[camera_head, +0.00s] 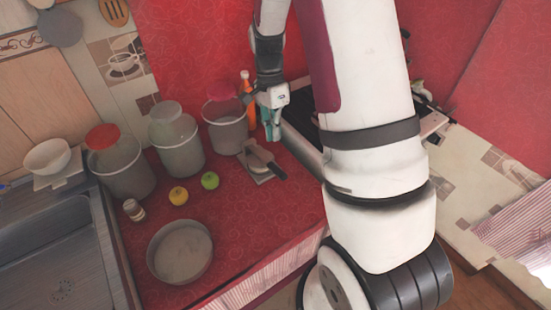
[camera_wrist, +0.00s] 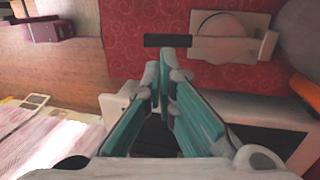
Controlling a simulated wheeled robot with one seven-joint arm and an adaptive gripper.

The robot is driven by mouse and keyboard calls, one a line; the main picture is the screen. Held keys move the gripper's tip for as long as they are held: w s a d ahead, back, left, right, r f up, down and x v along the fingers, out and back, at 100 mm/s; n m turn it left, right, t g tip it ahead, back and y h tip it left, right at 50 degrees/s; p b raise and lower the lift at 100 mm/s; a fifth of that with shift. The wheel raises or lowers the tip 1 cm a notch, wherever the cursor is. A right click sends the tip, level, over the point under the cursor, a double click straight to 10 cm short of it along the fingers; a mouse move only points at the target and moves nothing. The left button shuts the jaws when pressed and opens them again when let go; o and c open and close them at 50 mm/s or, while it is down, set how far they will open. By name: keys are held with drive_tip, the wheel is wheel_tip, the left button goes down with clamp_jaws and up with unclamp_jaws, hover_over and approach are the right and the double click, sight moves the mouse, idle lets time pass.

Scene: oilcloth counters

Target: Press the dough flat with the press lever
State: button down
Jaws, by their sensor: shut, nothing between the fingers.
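The press (camera_head: 262,162) stands on the red counter at the back, a small pale base with a lever and a dark handle (camera_head: 278,172). In the wrist view the press base (camera_wrist: 199,20) is at the top, with the pale lever (camera_wrist: 225,47) crossing it and the dark handle (camera_wrist: 168,41) pointing left. A round pale shape (camera_wrist: 220,22) lies on the base behind the lever; I cannot tell whether it is dough or a plate. My gripper (camera_head: 270,130) is shut and empty, its teal fingertips (camera_wrist: 165,72) just below the handle in the wrist view, apparently apart from it.
Grey buckets (camera_head: 175,145) stand along the back wall, with an orange bottle (camera_head: 246,95) near the press. A yellow fruit (camera_head: 178,195), a green fruit (camera_head: 210,180), a small jar (camera_head: 133,209) and a round pan (camera_head: 180,252) lie forward. The counter's front right is clear.

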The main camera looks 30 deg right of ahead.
sight(275, 171)
drive_tip(key=w+a+r+h, duration=0.2)
drive_tip(key=a+r+h, duration=0.1)
drive_tip(key=a, duration=0.1)
drive_tip(key=p+x, duration=0.2)
drive_tip(key=x, duration=1.2)
drive_tip(key=shift+s+a+f+p, duration=0.1)
drive_tip(key=shift+f+p, duration=0.05)
drive_tip(key=shift+p, duration=0.15)
drive_tip(key=shift+a+b+x, duration=0.15)
drive_tip(key=shift+b+x, duration=0.15)
drive_tip(key=shift+x, duration=0.5)
drive_tip(key=shift+a+b+x, duration=0.2)
drive_tip(key=shift+b+x, duration=0.05)
drive_tip(key=shift+x, duration=0.55)
drive_tip(key=shift+s, duration=0.2)
